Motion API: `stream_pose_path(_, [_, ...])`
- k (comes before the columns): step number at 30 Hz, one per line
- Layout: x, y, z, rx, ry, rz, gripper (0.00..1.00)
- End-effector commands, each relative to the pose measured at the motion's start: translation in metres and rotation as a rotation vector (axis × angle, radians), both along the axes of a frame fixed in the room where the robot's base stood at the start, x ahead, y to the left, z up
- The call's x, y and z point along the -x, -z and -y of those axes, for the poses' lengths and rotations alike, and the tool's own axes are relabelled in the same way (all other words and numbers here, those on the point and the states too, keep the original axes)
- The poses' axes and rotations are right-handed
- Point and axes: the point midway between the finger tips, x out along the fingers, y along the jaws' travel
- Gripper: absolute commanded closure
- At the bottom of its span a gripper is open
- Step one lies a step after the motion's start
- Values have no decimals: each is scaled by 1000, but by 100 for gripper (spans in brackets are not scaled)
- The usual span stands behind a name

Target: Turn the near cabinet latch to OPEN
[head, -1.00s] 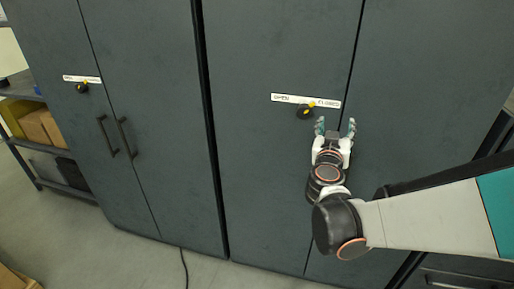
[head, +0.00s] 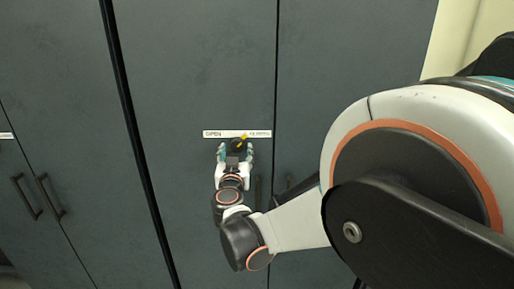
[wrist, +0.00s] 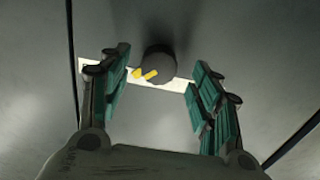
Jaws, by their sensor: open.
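The near cabinet latch (head: 238,145) is a round black knob with a yellow pointer on a dark grey door. The pointer leans up and right, toward the CLOSED end of the white label strip (head: 220,133); OPEN is at its left end. My gripper (head: 235,150) is at the latch in the head view, its fingers on either side of the knob. In the wrist view the knob (wrist: 160,65) lies between the two open teal fingers (wrist: 160,95), with a gap on each side. I cannot tell whether the fingertips reach around it.
Dark door handles (head: 258,190) show below and to the right of the latch, partly behind my arm. Another cabinet with two handles (head: 40,197) stands at the left. The door face around the latch is flat and clear.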

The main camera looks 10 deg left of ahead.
Motion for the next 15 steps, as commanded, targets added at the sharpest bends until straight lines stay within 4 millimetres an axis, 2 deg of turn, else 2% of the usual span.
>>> stream_pose_path(3, [-18, 1, -3, 0, 2, 0, 42])
stream_pose_path(6, [-26, 1, -6, 0, 1, 0, 42])
stream_pose_path(15, [-33, 0, -8, 0, 0, 0, 42])
